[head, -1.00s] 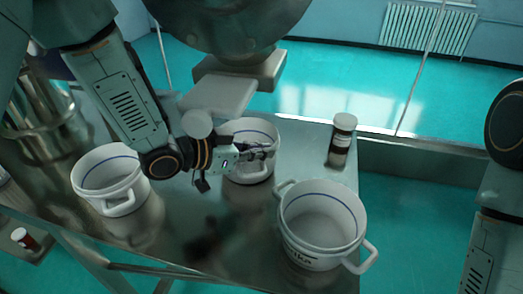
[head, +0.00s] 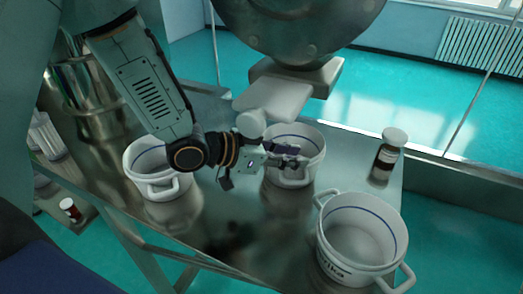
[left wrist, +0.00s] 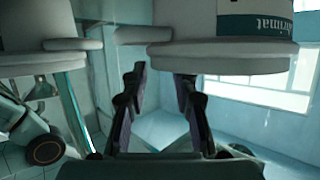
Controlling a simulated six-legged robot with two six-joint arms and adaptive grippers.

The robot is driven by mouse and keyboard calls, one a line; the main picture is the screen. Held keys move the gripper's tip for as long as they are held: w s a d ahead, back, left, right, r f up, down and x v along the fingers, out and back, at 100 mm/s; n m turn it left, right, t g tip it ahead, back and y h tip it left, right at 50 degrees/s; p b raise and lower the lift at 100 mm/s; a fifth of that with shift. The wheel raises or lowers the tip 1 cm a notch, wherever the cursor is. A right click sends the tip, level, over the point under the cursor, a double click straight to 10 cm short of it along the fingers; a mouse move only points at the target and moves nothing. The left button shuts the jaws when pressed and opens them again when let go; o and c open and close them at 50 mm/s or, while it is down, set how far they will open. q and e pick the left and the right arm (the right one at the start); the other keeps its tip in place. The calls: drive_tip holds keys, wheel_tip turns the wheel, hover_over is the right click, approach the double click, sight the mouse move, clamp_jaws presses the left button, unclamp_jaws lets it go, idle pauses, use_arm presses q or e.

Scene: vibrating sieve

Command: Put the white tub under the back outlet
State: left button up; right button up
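Three white tubs with handles and a blue line inside show in the head view: a left tub (head: 163,188), a middle tub (head: 306,140) and a right tub (head: 335,240) with dark lettering. A pale grey outlet (head: 272,103) juts out just above and left of the middle tub. My left gripper (head: 293,158) is at the middle tub, its fingers overlapping the tub's opening. I cannot tell whether they touch it. In the left wrist view its fingers (left wrist: 163,95) are apart with nothing visible between them. My right gripper is out of view.
The sieve's round grey body (head: 300,28) hangs over the back of the metal table (head: 205,225). A dark jar with a white lid (head: 387,158) stands at the right edge. Metal vessels (head: 85,90) stand at the left. Clear tabletop lies between left and right tubs.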

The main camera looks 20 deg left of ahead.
use_arm(q)
drive_tip(key=p+v, duration=0.3)
drive_tip(key=v, duration=0.5)
idle(0.4)
drive_tip(key=shift+s, duration=0.25)
idle(0.5)
